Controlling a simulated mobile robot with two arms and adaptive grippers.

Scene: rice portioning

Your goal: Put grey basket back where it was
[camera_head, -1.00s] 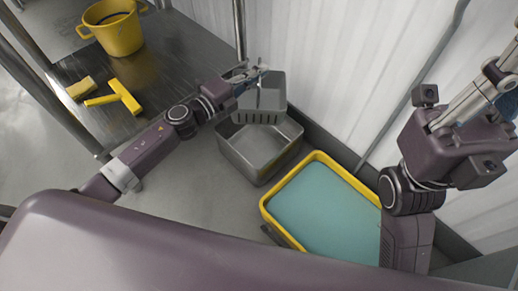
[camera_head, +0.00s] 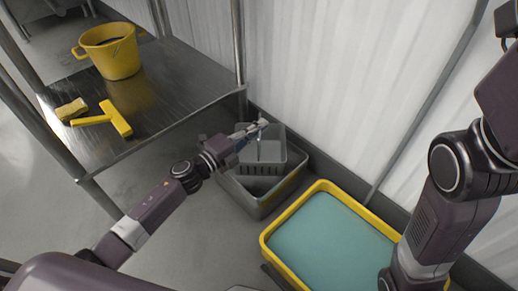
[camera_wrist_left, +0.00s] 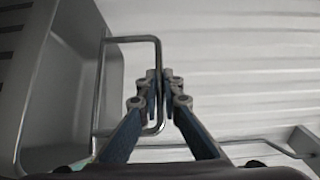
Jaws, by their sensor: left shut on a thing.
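The grey basket (camera_head: 268,150) is a small slotted container with a wire handle. In the head view it is over the grey metal bin (camera_head: 262,207) on the floor and appears partly inside its opening. I cannot tell whether it touches the bin's bottom. My left gripper (camera_head: 258,127) is at the basket's handle. In the left wrist view, the left gripper (camera_wrist_left: 162,80) is shut on the wire handle (camera_wrist_left: 130,39), with the basket's wall (camera_wrist_left: 75,85) to the left. My right arm shows at the right of the head view, but its gripper is out of frame.
A yellow-rimmed tub of teal liquid (camera_head: 325,190) stands right of the bin. A metal table (camera_head: 150,85) at the left holds a yellow bucket (camera_head: 112,58), a yellow scraper (camera_head: 115,118) and a sponge (camera_head: 71,109). A white corrugated wall (camera_head: 340,80) is close behind.

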